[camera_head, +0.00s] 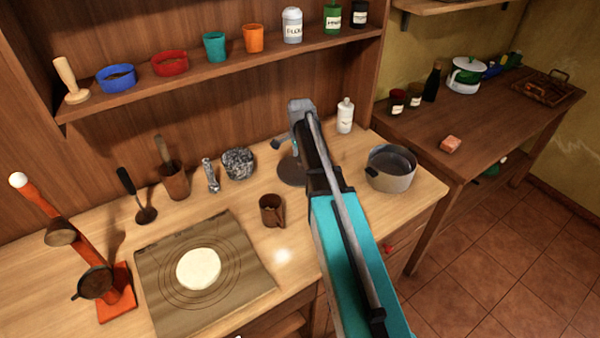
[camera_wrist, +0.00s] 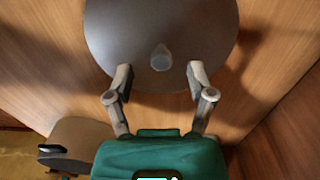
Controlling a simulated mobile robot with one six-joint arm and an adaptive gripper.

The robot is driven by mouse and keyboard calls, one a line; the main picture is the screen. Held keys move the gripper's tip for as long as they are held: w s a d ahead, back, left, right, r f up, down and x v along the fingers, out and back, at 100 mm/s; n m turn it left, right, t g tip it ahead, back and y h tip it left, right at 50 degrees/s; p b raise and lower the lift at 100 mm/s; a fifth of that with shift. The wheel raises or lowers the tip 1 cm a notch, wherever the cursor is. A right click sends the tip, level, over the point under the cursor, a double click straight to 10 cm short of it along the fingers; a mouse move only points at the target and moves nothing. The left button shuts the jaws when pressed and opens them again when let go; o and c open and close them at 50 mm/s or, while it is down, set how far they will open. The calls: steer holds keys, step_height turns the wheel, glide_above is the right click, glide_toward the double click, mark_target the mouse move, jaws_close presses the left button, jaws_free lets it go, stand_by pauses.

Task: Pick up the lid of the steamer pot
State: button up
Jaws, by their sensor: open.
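A grey round lid (camera_wrist: 205,35) with a small pale knob (camera_wrist: 160,58) lies on the wooden counter in the wrist view. My gripper (camera_wrist: 158,76) is open and empty, with its two fingers over the near part of the lid. The knob is just beyond the fingertips, centred between them. I cannot tell whether the fingers touch the lid. In the head view the lid (camera_head: 291,175) is a dark disc partly hidden by my arm. The grey steamer pot (camera_head: 402,181) stands uncovered to its right; its side also shows in the wrist view (camera_wrist: 85,135).
A brown mug (camera_head: 271,210) and a dough board (camera_head: 250,281) are left of my arm. A speckled bowl (camera_head: 238,164) and a white bottle (camera_head: 345,115) stand toward the back. A shelf (camera_head: 200,83) with cups and jars overhangs the counter.

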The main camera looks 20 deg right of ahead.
mark_target(300, 161)
steer(key=shift+f+b, duration=1.2)
steer(key=shift+f, duration=0.35)
jaws_close()
